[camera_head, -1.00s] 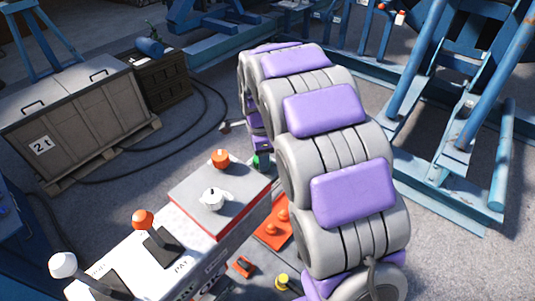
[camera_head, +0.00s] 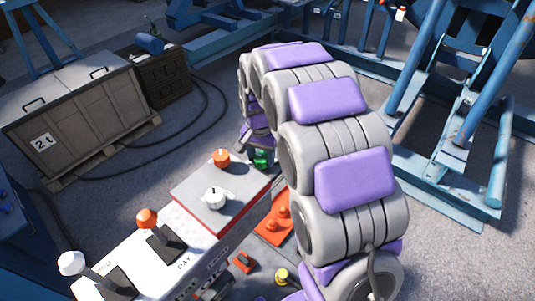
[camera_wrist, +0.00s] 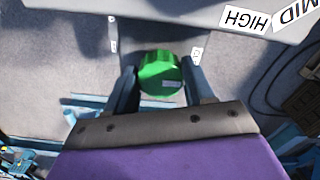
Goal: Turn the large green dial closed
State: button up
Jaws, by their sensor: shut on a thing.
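The large green dial (camera_head: 261,158) sits at the far right end of the control panel, partly hidden behind my arm in the head view. In the wrist view the green dial (camera_wrist: 160,75) shows as a round knob with a small pale mark near its lower right. My gripper (camera_wrist: 157,82) has one dark finger on each side of the dial and is shut on it. In the head view my grey and purple arm covers much of the area around the gripper.
The panel's grey top (camera_head: 235,185) carries an orange knob (camera_head: 221,157) and a white knob (camera_head: 214,198). Levers with an orange ball (camera_head: 147,218) and a white ball (camera_head: 71,263) stand nearer. A crate (camera_head: 80,120) stands left on the floor. Blue frames (camera_head: 450,150) stand right.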

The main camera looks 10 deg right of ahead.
aim_at(263, 157)
jog(key=shift+s+n, duration=0.1)
jog(key=shift+n, duration=1.6)
jog(key=shift+d, duration=0.1)
jog(key=shift+c, duration=0.2)
jog(key=o, duration=1)
jog(key=shift+d, duration=0.15)
jog(key=shift+o, duration=0.2)
jog(key=shift+a+r, duration=0.25)
jog(key=shift+r, duration=0.2)
notch_tip(263, 157, up, 17)
jog(key=shift+d+p, duration=0.25)
jog(key=shift+p, duration=0.2)
jog(key=shift+f, duration=0.15)
